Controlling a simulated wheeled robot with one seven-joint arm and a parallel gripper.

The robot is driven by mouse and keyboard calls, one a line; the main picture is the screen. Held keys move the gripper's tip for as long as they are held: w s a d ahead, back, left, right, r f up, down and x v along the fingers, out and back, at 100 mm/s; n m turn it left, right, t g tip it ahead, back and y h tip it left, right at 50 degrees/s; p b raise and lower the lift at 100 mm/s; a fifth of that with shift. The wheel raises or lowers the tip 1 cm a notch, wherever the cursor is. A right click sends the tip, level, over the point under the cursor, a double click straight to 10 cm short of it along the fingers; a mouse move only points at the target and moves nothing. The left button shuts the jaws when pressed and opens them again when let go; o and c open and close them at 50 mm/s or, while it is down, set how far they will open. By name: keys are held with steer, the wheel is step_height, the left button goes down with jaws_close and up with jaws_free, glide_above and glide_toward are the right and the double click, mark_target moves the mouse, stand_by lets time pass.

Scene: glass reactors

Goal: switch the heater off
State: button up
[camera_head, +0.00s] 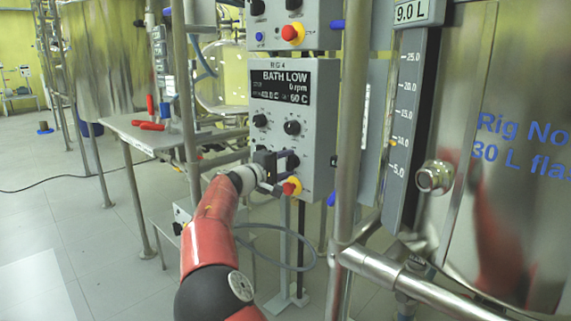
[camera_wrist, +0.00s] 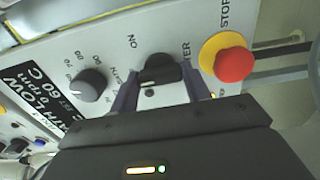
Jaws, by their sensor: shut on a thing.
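The grey control panel (camera_head: 318,90) is marked RIG 4, and its display (camera_head: 280,86) reads BATH LOW, 0 rpm and 60 C. The black heater switch (camera_wrist: 160,68) is low on this panel; in the wrist view ON is printed beside it and its name is partly hidden. My gripper (camera_wrist: 160,88) is shut on the switch, one finger on each side. In the head view my gripper (camera_head: 277,168) is at the panel's lower part and mostly covers the switch. I cannot tell clearly which way the switch points.
A red stop button (camera_wrist: 234,65) on a yellow collar is close beside the switch; it also shows in the head view (camera_head: 291,187). A dial (camera_wrist: 88,84) is on the other side. A metal post (camera_head: 348,130) stands right of the panel, and a steel bench (camera_head: 150,135) stands left.

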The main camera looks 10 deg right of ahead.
stand_by(0.3)
steer(key=o, duration=1)
steer(key=v, duration=0.7)
steer(key=shift+s+a+b, duration=0.2)
steer(key=shift+a+b, duration=0.1)
steer(key=shift+a, duration=0.05)
